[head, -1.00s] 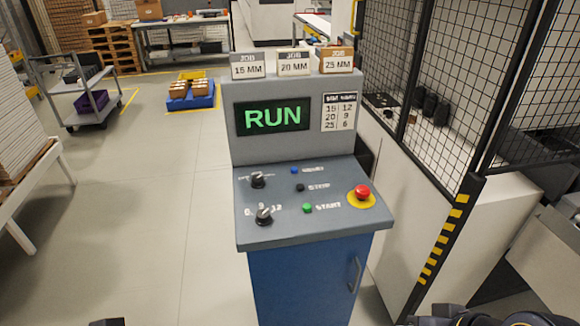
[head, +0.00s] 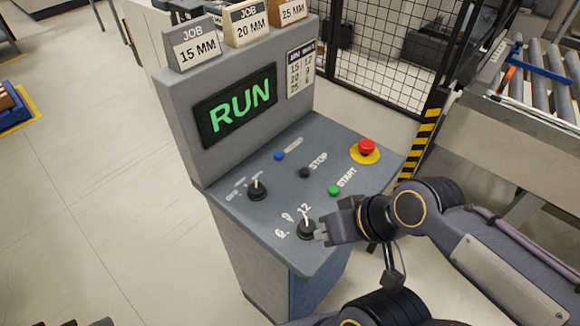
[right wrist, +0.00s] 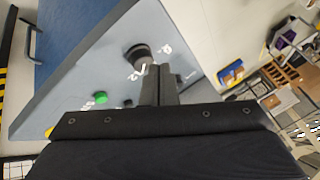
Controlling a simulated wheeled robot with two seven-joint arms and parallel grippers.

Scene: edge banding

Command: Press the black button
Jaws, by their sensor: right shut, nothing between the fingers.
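The black button (head: 304,172) sits on the sloped grey control panel (head: 232,205), beside the word STOP and between a blue button (head: 279,156) and a green START button (head: 334,190). My right gripper (head: 322,236) is shut and empty, at the panel's front edge beside the lower black knob (head: 306,229). It is apart from the black button, which lies farther back. In the right wrist view the shut fingers (right wrist: 159,72) point toward the knob (right wrist: 139,55), and the green button (right wrist: 101,97) shows to their left. My left gripper is not clearly visible.
A red emergency button (head: 367,147) on a yellow base stands at the panel's right. A second black knob (head: 257,190) is at the left. The screen (head: 236,104) reads RUN. A mesh fence (head: 390,60) and a roller conveyor (head: 535,90) are behind and right.

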